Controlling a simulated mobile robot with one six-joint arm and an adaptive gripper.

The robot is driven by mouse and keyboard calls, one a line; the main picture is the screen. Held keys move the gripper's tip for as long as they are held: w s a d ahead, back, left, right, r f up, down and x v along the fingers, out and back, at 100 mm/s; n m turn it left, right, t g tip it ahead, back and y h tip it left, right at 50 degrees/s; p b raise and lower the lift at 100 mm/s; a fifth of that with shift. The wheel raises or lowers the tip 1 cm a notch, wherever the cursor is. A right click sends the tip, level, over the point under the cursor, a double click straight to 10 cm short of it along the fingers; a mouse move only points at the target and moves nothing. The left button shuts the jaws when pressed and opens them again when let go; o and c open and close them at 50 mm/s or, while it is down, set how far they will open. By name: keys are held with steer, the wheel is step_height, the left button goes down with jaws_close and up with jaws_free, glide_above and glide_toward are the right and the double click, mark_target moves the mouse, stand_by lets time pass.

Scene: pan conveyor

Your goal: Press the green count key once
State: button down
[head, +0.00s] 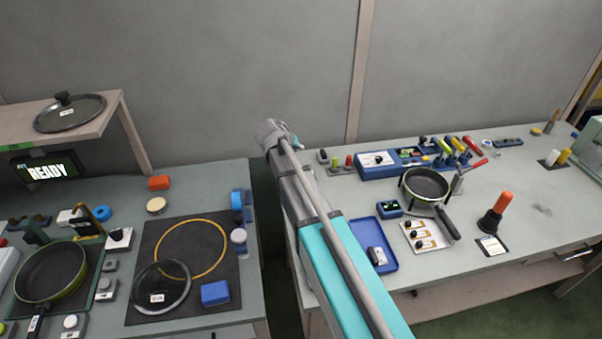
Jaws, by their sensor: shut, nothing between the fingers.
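I cannot single out the green count key with certainty. A small green button (4,328) shows at the lower left edge, partly cut off by the picture. Small push-button boxes with pale caps (107,285) stand to the right of the pan on the left bench. On the right bench a small blue box with a dark display showing green marks (390,207) stands beside the blue tray. My arm rises through the middle between the benches, and no gripper fingers show.
A pan (50,272), a glass lid (160,287) and a dark mat with a yellow ring (190,222) occupy the left bench. A READY display (50,171) hangs under the shelf. A blue tray (388,268) and another pan (425,183) are on the right bench.

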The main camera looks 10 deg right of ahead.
steer(key=shift+f, duration=0.15)
step_height(320, 180, down, 8)
steer(key=b, duration=0.8)
steer(key=shift+f+b, duration=0.25)
steer(key=shift+b, duration=0.15)
steer(key=shift+s+f+b, duration=0.1)
steer(key=shift+f+b, duration=0.75)
steer(key=shift+b, duration=0.05)
stand_by(2.2)
steer(key=shift+r, duration=0.1)
stand_by(0.3)
steer(key=shift+r+p, duration=0.8)
steer(key=shift+p, duration=0.15)
steer(key=shift+r+p, duration=2.5)
